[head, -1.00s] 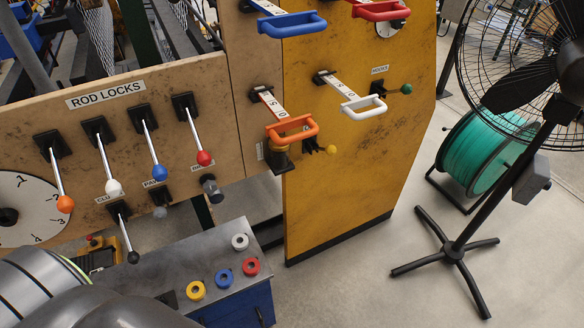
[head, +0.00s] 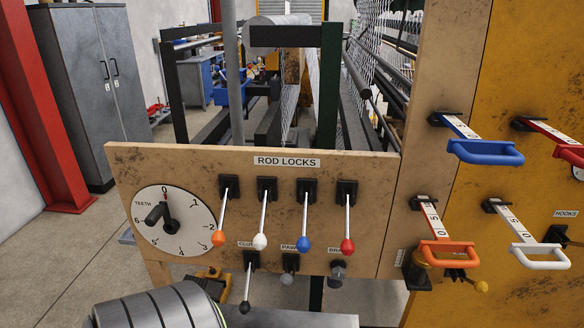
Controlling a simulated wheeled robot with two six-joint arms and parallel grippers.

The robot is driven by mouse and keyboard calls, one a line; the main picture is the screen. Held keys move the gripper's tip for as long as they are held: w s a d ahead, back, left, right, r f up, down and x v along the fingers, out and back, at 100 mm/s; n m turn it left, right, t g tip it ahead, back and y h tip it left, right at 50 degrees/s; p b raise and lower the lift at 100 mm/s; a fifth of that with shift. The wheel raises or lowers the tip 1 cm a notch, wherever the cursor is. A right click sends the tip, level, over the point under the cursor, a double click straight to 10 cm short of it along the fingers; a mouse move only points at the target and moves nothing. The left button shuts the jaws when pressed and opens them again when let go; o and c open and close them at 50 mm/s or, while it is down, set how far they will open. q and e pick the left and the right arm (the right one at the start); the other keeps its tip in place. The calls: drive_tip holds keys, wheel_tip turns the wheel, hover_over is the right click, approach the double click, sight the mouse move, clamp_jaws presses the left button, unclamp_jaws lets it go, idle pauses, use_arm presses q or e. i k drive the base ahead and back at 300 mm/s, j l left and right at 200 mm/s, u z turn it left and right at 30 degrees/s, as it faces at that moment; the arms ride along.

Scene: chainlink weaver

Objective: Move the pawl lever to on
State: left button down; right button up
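The pawl lever (head: 288,278) is on the lower row of the tan panel, under a label that reads "PAW" with its end hidden by the blue knob. It has a dark mount and a grey knob that seems to point toward me. I cannot read its on or off setting. The clutch lever (head: 247,288), with a black knob, hangs down to its left. The brake lever (head: 337,272), with a dark grey knob, is to its right. Neither gripper shows in the head view.
Rod lock levers with orange (head: 219,238), white (head: 260,241), blue (head: 303,244) and red (head: 347,246) knobs hang just above. A teeth dial (head: 184,242) is at left. Coloured handles, including an orange one (head: 449,252), stick out at right. A grey cabinet (head: 90,90) stands behind.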

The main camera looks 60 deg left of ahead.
sight(286, 280)
drive_tip(key=u, duration=1.75)
drive_tip(key=l, duration=0.15)
drive_tip(key=z, duration=0.05)
